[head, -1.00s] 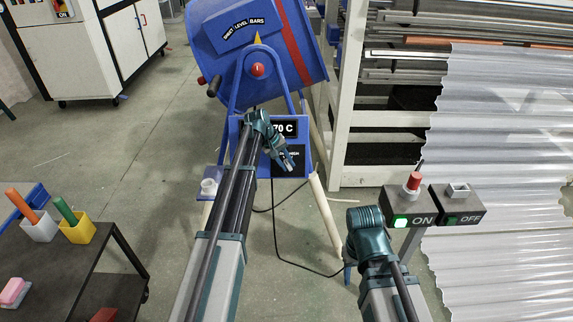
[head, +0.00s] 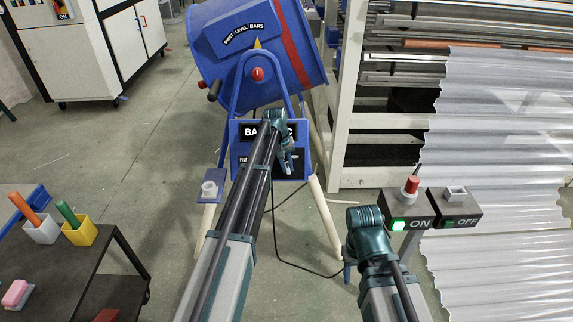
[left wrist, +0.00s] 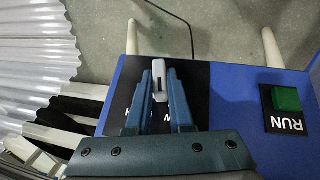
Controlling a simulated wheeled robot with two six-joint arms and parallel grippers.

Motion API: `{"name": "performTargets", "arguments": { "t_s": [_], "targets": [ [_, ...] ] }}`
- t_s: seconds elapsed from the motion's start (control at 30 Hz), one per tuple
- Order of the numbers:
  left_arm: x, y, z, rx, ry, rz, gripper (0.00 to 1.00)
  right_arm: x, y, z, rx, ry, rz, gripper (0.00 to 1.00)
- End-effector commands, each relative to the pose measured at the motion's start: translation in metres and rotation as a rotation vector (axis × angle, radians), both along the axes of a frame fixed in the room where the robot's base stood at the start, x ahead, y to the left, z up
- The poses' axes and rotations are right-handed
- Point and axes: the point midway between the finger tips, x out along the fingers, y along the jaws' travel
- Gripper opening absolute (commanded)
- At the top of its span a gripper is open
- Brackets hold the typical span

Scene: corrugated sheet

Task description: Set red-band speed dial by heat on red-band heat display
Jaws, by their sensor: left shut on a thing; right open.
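A blue drum (head: 235,60) with a red band (head: 299,45) stands on a blue frame. Below it, a blue panel has a black display (head: 249,134); only the letters "BA" show, the rest hidden behind my left arm. A lower black plate (head: 294,163) is partly covered. My left gripper (head: 287,163) is at this plate. In the left wrist view its fingers (left wrist: 160,95) are shut on a light grey dial knob (left wrist: 159,70) with a dark slot, over a mostly hidden black label. My right gripper (head: 348,274) hangs low at the right, apart from everything, its fingertips hardly visible.
A green RUN button (left wrist: 286,98) sits on the blue panel beside the dial. A lit ON box (head: 408,212) with a red knob and an OFF box (head: 457,208) stand right of my right arm. Corrugated sheets (head: 500,130) fill the right. A dark cart (head: 75,270) stands lower left.

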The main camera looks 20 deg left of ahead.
Motion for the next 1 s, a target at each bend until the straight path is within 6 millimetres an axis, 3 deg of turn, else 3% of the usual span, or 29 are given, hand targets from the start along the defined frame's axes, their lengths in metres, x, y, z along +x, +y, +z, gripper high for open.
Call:
{"name": "performTargets", "arguments": {
  "t_s": [0.5,1.0],
  "targets": [
    [0.001,-0.007,-0.003,0.390,0.115,-0.234,0.00,0.000,0.000,-0.005,0.000,0.000,0.000,0.50],
    [0.000,-0.008,-0.002,0.592,0.175,-0.356,0.00,0.000,0.000,-0.019,0.000,0.000,0.000,0.50]
  ]
}}
